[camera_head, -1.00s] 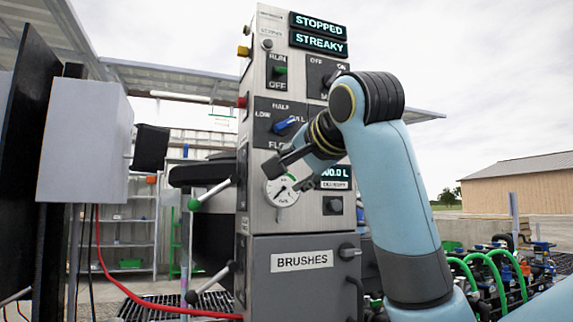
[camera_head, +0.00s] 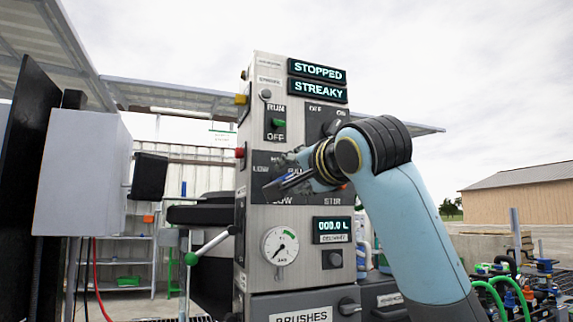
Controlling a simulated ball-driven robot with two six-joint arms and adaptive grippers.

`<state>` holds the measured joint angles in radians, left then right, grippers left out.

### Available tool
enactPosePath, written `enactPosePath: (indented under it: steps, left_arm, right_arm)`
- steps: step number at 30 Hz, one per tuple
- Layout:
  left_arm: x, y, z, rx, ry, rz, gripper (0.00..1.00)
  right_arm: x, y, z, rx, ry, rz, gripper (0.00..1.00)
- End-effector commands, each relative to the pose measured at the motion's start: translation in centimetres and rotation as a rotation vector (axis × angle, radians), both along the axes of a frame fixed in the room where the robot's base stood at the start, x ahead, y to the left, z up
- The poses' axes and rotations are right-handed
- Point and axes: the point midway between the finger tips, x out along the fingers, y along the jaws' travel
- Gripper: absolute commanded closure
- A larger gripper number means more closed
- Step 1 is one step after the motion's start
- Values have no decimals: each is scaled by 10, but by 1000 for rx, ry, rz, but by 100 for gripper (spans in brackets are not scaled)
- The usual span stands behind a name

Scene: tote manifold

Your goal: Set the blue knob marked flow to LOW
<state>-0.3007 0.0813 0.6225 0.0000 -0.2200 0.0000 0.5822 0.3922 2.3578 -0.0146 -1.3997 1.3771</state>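The flow dial plate (camera_head: 261,162) is a dark panel on the metal column, with LOW at its left and other marks partly covered. My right gripper (camera_head: 284,184) is in front of this plate, with its fingers pointing left across the knob's place. The blue knob is mostly or wholly hidden behind the fingers. A little blue shows among them, but I cannot tell if it is the knob, where it points, or whether the fingers touch it. The finger gap is not clear. My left gripper is out of view.
Above the plate are a green RUN/OFF switch (camera_head: 278,124) and screens reading STOPPED (camera_head: 317,71) and STREAKY (camera_head: 317,89). Below are a round gauge (camera_head: 280,246) and a 000.0 L display (camera_head: 332,230). A green-tipped lever (camera_head: 192,258) sticks out left. A grey box (camera_head: 84,173) stands further left.

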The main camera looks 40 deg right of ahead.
Motion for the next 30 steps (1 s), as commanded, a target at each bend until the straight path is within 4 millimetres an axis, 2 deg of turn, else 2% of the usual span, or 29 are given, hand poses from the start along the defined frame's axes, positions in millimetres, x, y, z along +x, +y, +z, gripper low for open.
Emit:
enactPosePath:
  steps: [3,9,19,20,28,30]
  left_arm:
    - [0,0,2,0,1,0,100]
    - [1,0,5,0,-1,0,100]
    - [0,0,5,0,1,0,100]
    - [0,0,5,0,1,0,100]
    - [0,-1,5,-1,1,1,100]
    - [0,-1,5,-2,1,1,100]
  right_arm:
    - [23,-6,-1,1,1,-1,62]
    - [44,-11,-1,0,1,0,62]
    - [49,-12,-1,-1,0,0,62]
    - [49,-12,-1,-1,0,0,64]
    - [49,-12,-1,-1,0,0,99]
    - [49,-12,-1,-1,0,0,100]
